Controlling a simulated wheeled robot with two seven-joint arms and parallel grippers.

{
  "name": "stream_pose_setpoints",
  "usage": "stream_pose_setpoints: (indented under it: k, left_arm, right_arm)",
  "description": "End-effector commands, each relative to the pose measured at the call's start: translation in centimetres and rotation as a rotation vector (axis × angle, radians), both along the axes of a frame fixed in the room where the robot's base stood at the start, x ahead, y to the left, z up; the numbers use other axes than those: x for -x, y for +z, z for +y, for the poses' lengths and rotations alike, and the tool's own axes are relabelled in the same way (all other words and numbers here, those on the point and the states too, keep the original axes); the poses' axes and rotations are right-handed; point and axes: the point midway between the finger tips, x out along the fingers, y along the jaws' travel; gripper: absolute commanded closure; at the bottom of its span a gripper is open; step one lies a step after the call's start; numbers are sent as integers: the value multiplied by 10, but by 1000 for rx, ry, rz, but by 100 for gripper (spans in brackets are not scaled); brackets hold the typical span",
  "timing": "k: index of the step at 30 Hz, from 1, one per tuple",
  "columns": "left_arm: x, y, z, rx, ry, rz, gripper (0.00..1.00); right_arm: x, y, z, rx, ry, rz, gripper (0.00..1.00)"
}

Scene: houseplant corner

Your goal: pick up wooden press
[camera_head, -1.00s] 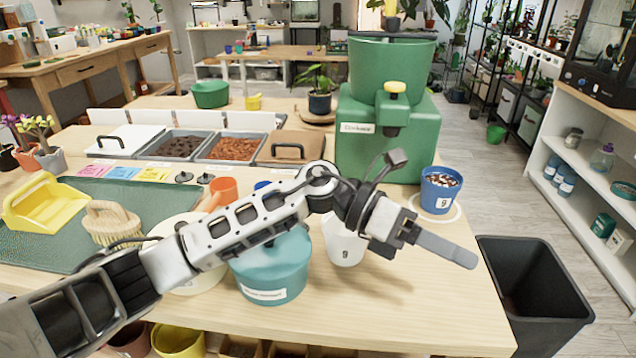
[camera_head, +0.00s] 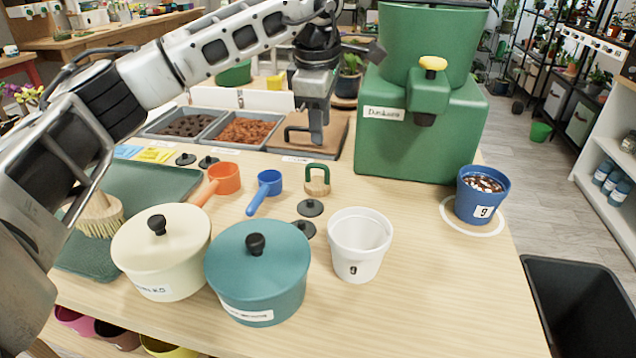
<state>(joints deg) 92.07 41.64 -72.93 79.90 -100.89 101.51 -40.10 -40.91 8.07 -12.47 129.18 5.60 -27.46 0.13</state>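The wooden press (camera_head: 317,186) is a small round wooden block with a green arched handle. It stands upright on the light wood table, right of the blue scoop (camera_head: 266,188). My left gripper (camera_head: 316,143) points down behind the press, in front of the brown lidded bin. It looks apart from the press. Its fingers show edge-on, so I cannot tell whether they are open or shut. I see nothing held in it. My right gripper is out of view.
The large green dispenser (camera_head: 419,140) stands right of my gripper. In front are a white pot (camera_head: 360,246), teal lidded pot (camera_head: 258,280), cream lidded pot (camera_head: 162,255) and small black lids (camera_head: 311,207). A blue pot (camera_head: 481,194) stands right. The front right tabletop is clear.

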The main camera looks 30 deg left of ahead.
Motion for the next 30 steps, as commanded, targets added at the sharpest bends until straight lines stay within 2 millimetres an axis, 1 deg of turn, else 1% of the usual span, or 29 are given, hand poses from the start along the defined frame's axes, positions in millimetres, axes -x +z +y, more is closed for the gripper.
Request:
stream_pose_setpoints:
  k: [1, 3, 6, 11, 16, 19, 23, 29, 30]
  left_arm:
    - [-1, -11, 1, 1, -1, 3, 64]
    - [-4, -21, 1, 1, -1, 2, 64]
    - [-6, -31, 1, 1, 0, 1, 64]
    - [-7, -40, 3, 2, 0, 0, 64]
    - [-11, -64, 11, 3, 0, 2, 64]
    - [-13, -77, 11, 2, -2, 2, 64]
    - [-15, -85, 11, 2, -2, 0, 64]
    - [-15, -85, 11, 2, -3, -1, 64]
    - [-15, -85, 11, 3, -2, -1, 72]
  right_arm:
    - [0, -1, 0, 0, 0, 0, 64]
    - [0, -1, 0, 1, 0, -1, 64]
    - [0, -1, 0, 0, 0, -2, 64]
    - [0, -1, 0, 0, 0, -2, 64]
    - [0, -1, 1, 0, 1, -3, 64]
    - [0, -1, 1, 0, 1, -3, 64]
    - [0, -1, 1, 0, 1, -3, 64]
    - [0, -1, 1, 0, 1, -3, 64]
    - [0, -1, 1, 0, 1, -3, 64]
